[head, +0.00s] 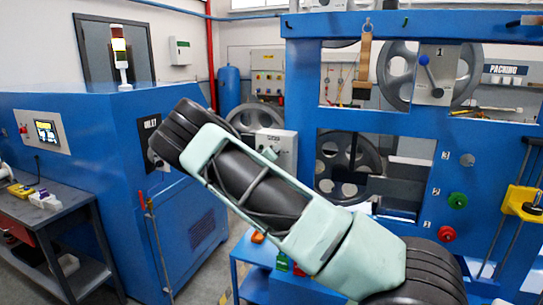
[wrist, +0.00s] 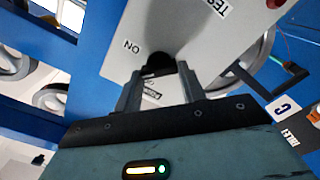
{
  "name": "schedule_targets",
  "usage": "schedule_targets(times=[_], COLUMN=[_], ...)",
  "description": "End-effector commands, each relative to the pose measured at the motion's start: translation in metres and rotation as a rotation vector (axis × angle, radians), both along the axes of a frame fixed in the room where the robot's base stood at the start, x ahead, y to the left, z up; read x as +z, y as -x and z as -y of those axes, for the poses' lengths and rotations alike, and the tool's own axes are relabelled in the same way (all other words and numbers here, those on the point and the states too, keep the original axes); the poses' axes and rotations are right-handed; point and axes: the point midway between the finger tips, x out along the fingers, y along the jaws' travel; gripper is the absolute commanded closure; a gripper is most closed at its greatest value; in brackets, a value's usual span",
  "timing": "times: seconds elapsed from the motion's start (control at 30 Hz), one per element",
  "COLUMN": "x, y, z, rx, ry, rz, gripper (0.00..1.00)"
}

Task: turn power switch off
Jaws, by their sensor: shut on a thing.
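In the wrist view, a black power switch knob (wrist: 157,60) sits on a pale grey panel (wrist: 205,55). The panel carries an "ON" label and a partly cut-off label reading "TES". My gripper (wrist: 161,73) reaches up to the panel, its two fingers on either side of the knob and shut on it. Part of the knob and a small label between the fingers are covered. In the head view my gripper is hidden behind my own arm, so its contact there cannot be seen.
A blue frame (head: 490,140) with spoked wheels and coloured knobs stands at the right in the head view. A blue cabinet (head: 100,150) and a grey table (head: 50,200) stand at the left. A blue bench (head: 262,280) is below my arm.

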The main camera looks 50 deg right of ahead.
Motion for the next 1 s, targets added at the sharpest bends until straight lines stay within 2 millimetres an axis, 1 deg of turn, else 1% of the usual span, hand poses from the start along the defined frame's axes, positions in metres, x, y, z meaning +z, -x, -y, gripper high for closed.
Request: schedule_targets(times=[0.3, 0.6, 0.8, 1.0], x=[-0.0007, -0.002, -0.003, -0.0036], y=[-0.0016, -0.0022, -0.002, -0.0022], z=[-0.0014, -0.0017, -0.0015, -0.0018], rx=[0.002, 0.003, 0.002, 0.003], ry=[0.116, 0.213, 0.258, 0.285], rz=[-0.278, -0.512, -0.624, -0.69], gripper=[0.83, 0.83, 0.83, 0.83])
